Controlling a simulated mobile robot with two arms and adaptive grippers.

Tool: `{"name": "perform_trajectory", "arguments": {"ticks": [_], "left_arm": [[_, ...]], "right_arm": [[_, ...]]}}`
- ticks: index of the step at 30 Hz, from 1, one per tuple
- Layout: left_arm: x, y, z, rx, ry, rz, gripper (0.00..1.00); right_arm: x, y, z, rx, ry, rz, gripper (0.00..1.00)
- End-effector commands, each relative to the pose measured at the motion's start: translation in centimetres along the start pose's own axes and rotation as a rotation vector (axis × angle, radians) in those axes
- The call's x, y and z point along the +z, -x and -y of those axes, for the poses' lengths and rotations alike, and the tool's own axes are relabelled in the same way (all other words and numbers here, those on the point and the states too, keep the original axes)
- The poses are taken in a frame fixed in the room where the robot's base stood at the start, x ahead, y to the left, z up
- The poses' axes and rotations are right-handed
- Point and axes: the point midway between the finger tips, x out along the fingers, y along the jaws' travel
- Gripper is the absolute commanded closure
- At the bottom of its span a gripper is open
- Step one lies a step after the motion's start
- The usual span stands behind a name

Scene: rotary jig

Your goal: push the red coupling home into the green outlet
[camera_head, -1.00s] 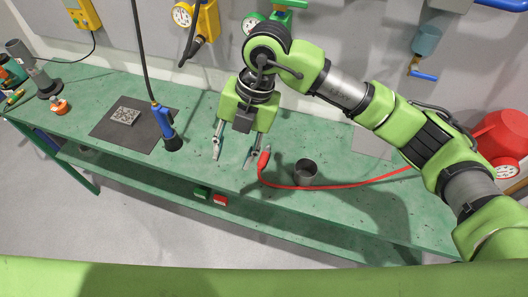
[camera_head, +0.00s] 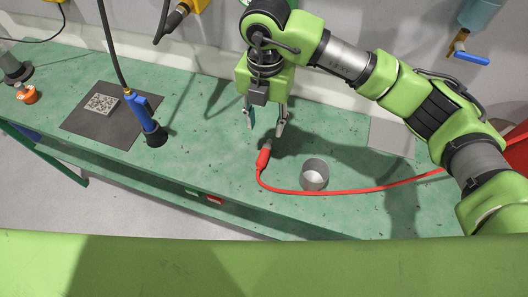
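The red coupling (camera_head: 263,158) with a grey end lies on the green bench, its red hose (camera_head: 345,191) running off to the right. My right gripper (camera_head: 265,127) points down just behind the coupling. Its two fingers are apart with nothing visible between them, and they look clear of the coupling. My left gripper is not in view. The green outlet is not clearly visible; only a bit of green shows at the top edge behind my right arm, and I cannot tell what it is.
A blue hose tool (camera_head: 147,118) hangs at the left near a dark mat (camera_head: 97,127) with a patterned plate (camera_head: 102,104). A blue-handled valve (camera_head: 470,56) is on the wall.

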Motion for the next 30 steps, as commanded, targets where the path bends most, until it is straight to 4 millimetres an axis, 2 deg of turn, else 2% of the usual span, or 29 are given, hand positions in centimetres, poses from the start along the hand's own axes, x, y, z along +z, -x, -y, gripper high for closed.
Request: {"name": "perform_trajectory", "arguments": {"ticks": [3, 9, 16, 23, 27, 30], "left_arm": [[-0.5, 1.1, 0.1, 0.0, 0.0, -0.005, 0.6], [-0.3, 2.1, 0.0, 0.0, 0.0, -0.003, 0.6], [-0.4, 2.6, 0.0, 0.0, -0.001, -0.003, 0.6], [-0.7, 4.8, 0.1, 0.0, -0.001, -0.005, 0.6], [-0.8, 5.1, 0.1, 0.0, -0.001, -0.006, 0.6], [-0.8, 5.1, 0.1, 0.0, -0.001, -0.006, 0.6]], "right_arm": [[-0.2, -2.1, 0.1, -0.005, 0.0, -0.005, 0.62], [-0.1, -5.7, 0.1, -0.002, 0.0, -0.004, 0.62], [-0.2, -7.3, 0.1, -0.002, 0.001, -0.002, 0.62], [-0.6, -9.9, 0.0, -0.003, 0.0, -0.004, 0.62], [-0.5, -11.8, 0.0, -0.002, 0.001, -0.003, 0.62], [-0.4, -12.3, -0.1, 0.0, 0.001, -0.001, 0.62]]}}
